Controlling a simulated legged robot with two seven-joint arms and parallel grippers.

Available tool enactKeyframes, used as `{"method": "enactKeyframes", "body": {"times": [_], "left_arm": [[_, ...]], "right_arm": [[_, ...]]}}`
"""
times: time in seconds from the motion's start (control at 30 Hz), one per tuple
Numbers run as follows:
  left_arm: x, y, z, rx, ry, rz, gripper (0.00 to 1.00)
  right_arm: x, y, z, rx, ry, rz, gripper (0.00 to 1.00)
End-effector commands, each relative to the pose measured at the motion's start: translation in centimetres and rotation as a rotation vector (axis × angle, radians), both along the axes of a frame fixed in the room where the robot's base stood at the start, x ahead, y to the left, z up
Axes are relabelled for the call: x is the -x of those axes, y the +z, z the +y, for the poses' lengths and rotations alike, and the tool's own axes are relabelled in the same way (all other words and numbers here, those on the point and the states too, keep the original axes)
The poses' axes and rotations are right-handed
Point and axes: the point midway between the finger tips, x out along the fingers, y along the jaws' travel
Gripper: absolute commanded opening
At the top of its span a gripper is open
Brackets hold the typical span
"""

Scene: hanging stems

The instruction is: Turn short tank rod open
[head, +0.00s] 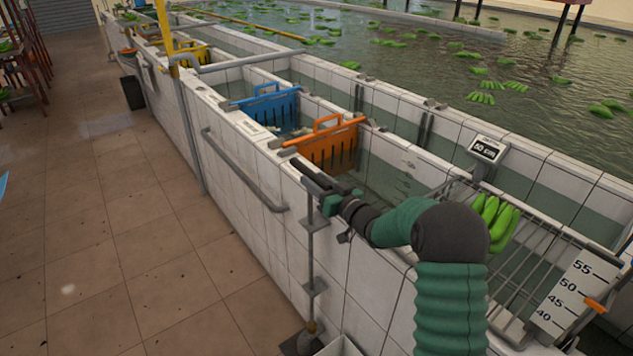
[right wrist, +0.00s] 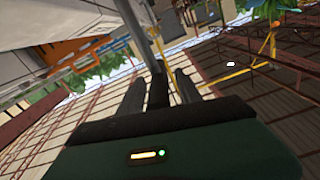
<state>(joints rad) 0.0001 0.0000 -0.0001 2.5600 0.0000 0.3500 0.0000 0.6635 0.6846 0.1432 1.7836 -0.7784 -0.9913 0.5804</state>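A slim grey upright rod (head: 311,262) with brackets stands against the outer face of the tiled tank wall and runs down to a dark foot near the floor. My right gripper (head: 312,178) reaches over the wall edge at the rod's top. In the right wrist view, a grey rod (right wrist: 148,35) runs up past the fingertips of the right gripper (right wrist: 160,80). A dark piece lies between its fingers, with narrow gaps on both sides, so the gripper looks open around it. Whether a finger touches the rod is hidden. My left gripper is not in view.
A grey rail (head: 242,172) is fixed on the tank wall. Orange (head: 330,148) and blue (head: 270,106) crates sit in the tank. A wire rack (head: 517,262) with green bananas (head: 495,218) and a scale display (head: 487,149) are at right.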

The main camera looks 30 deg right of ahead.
Motion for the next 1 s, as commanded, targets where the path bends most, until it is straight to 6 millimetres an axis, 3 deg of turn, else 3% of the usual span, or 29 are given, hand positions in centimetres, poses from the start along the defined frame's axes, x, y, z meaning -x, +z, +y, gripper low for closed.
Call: {"method": "enactKeyframes", "body": {"times": [0.03, 0.3, 1.0], "left_arm": [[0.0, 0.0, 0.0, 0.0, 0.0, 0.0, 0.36], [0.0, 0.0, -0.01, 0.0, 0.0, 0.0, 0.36], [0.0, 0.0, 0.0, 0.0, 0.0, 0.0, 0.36]], "right_arm": [[0.01, -0.03, -0.07, 0.0, -0.001, 0.0, 0.33], [0.02, -0.04, -0.1, 0.0, -0.001, 0.0, 0.0], [0.05, -0.07, -0.2, 0.001, -0.004, 0.002, 0.0]]}}
